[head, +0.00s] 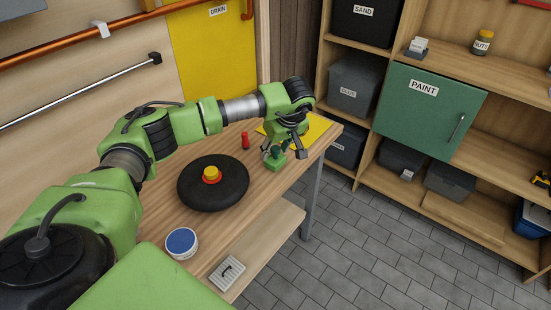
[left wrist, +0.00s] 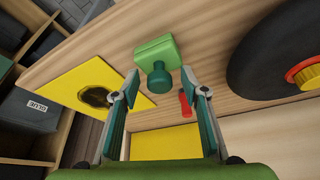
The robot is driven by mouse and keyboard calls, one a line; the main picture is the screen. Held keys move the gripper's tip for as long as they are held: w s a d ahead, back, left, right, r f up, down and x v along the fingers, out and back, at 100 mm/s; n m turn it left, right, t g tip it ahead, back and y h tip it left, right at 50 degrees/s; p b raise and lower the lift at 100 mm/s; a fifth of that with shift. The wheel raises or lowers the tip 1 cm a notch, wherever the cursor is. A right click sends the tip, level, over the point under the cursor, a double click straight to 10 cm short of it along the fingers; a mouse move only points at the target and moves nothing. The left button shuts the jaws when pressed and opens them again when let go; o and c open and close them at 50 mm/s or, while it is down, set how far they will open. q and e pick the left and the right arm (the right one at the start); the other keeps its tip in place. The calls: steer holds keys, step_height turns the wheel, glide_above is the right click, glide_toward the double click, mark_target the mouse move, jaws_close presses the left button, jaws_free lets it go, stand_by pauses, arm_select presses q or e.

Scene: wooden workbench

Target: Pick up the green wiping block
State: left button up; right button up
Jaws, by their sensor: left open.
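The green wiping block (head: 276,165) sits on the wooden workbench (head: 215,140) near its front edge. In the left wrist view the block (left wrist: 153,48) shows a flat green base with a teal round knob facing the camera. My left gripper (head: 285,150) is above the block, pointing down. In the left wrist view its two fingers (left wrist: 161,80) are spread, with the knob showing between and just beyond the tips. I see no finger touching the block. My fingers partly cover the block in the head view. My right gripper is not in view.
A yellow sheet (head: 318,130) with a dark stain (left wrist: 97,96) lies beside the block. A small red object (head: 245,141) stands nearby. A black disc with a yellow-and-red hub (head: 212,195), a blue-topped tin (head: 182,242) and a grey item (head: 227,272) lie nearer the camera.

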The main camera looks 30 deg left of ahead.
mark_target(275, 148)
arm_select(q)
jaws_close()
steer(key=shift+r, duration=0.1)
steer(key=shift+r+p, duration=0.5)
steer(key=shift+r, duration=0.05)
step_height(275, 148, up, 2)
steer(key=shift+r+p, duration=0.15)
steer(key=shift+p, duration=0.7)
steer(key=s+d+r+p, duration=0.6)
steer(key=s+r+p, duration=0.2)
steer(key=s, duration=0.4)
steer(key=shift+s+r+p, duration=0.35)
steer(key=shift+r, duration=0.4)
